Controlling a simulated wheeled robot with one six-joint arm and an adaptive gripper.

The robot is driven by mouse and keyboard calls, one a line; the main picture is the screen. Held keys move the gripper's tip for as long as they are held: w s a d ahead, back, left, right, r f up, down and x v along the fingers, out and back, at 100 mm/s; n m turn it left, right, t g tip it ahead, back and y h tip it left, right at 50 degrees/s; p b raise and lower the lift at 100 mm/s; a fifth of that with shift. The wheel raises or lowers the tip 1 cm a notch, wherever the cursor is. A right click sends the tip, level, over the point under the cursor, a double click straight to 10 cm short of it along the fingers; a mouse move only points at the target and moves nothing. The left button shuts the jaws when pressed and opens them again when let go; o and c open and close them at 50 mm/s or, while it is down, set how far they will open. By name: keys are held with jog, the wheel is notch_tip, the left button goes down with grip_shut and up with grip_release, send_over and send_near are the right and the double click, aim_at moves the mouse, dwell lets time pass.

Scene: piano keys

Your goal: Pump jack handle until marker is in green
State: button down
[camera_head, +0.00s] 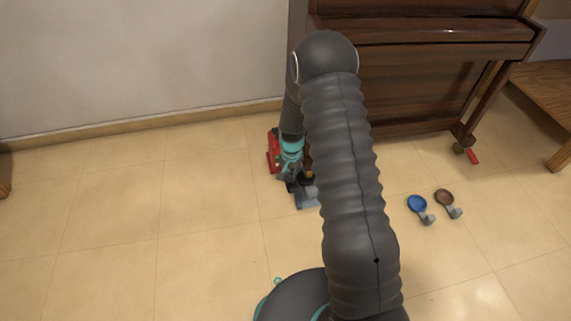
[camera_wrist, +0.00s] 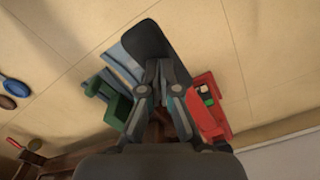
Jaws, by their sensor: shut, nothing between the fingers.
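My gripper (camera_head: 293,184) is low over the floor beside the piano, and its fingers are shut and empty. In the wrist view my gripper (camera_wrist: 160,68) points at a dark rounded pad, which may be the end of the jack handle; I cannot tell whether they touch. A red upright part (camera_wrist: 208,122) stands to the right, with a green patch (camera_wrist: 208,100) and small black and pale marks on it; where the marker sits is too small to tell. The red part also shows in the head view (camera_head: 272,152). A blue-grey base piece (camera_wrist: 122,66) and a green block (camera_wrist: 104,88) lie to the left.
A brown piano (camera_head: 420,85) stands behind on the right, and a wooden bench (camera_head: 545,85) beyond it. A blue round-topped piece (camera_head: 417,203) and a brown one (camera_head: 444,197) lie on the floor at right. The tiled floor at left is clear.

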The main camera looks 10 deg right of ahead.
notch_tip(320, 180, down, 6)
jog(key=b, duration=0.3)
jog(key=shift+r, duration=0.1)
notch_tip(320, 180, up, 9)
jog(key=p, duration=0.4)
jog(key=shift+r+p, duration=0.2)
jog(key=shift+p, duration=0.2)
jog(key=shift+f, duration=0.1)
notch_tip(320, 180, down, 10)
jog(key=b, duration=0.7)
notch_tip(320, 180, up, 10)
jog(key=p, duration=0.5)
jog(key=shift+p, duration=0.4)
